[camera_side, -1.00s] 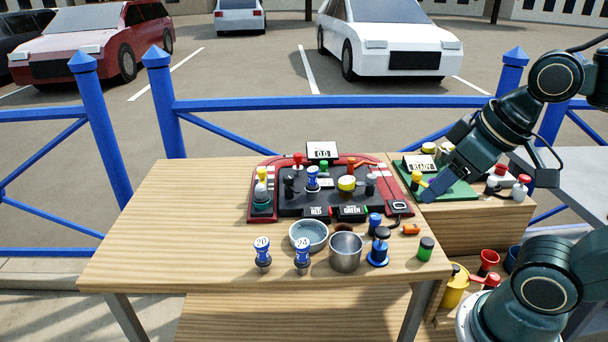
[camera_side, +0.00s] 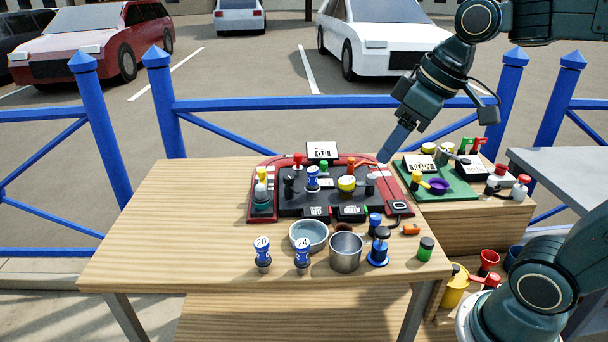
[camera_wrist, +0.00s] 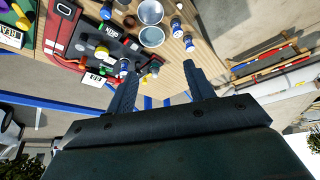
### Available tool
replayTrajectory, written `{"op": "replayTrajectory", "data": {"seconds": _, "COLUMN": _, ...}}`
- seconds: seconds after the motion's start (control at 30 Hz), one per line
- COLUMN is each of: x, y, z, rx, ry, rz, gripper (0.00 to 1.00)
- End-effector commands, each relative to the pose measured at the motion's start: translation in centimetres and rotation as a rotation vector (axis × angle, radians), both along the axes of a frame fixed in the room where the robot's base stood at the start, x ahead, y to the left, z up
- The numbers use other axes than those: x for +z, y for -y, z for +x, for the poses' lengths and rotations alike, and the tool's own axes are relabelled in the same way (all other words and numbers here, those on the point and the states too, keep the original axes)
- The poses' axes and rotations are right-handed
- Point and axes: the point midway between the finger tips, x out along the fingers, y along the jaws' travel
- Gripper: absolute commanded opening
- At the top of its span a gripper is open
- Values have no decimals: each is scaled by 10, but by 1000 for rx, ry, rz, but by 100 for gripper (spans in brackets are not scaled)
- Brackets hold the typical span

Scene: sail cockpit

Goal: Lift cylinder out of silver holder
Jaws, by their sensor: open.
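Two blue-topped cylinders with white number bands, one marked 20 (camera_side: 262,248) and one marked 24 (camera_side: 302,247), stand upright on silver bases at the table's front. A similar blue and white cylinder (camera_side: 312,178) stands upright in the red and black console (camera_side: 262,207). I cannot tell which silver part is the holder; a silver cup (camera_side: 346,254) also stands at the front. My gripper (camera_side: 386,160) is above the console's right back corner, apart from these cylinders. In the wrist view its two fingers (camera_wrist: 160,90) are spread and empty, with the console's cylinder (camera_wrist: 125,66) near the left finger.
A grey bowl (camera_side: 309,234) sits beside the cup. A black-topped blue stand (camera_side: 380,250) and a green cylinder (camera_side: 426,248) are to the right. The table's left side is clear.

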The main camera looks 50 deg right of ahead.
Motion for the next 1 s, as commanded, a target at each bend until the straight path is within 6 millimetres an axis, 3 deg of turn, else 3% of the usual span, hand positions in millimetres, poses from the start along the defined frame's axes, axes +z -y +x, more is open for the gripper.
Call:
{"op": "replayTrajectory", "data": {"seconds": 0.27, "x": 9, "y": 16, "z": 63, "rx": 141, "ry": -33, "rz": -10, "gripper": 53}}
{"op": "replayTrajectory", "data": {"seconds": 0.53, "x": 5, "y": 41, "z": 120, "rx": 283, "ry": -53, "rz": -12, "gripper": 53}}
{"op": "replayTrajectory", "data": {"seconds": 1.0, "x": -34, "y": 111, "z": 202, "rx": 531, "ry": -62, "rz": -7, "gripper": 53}}
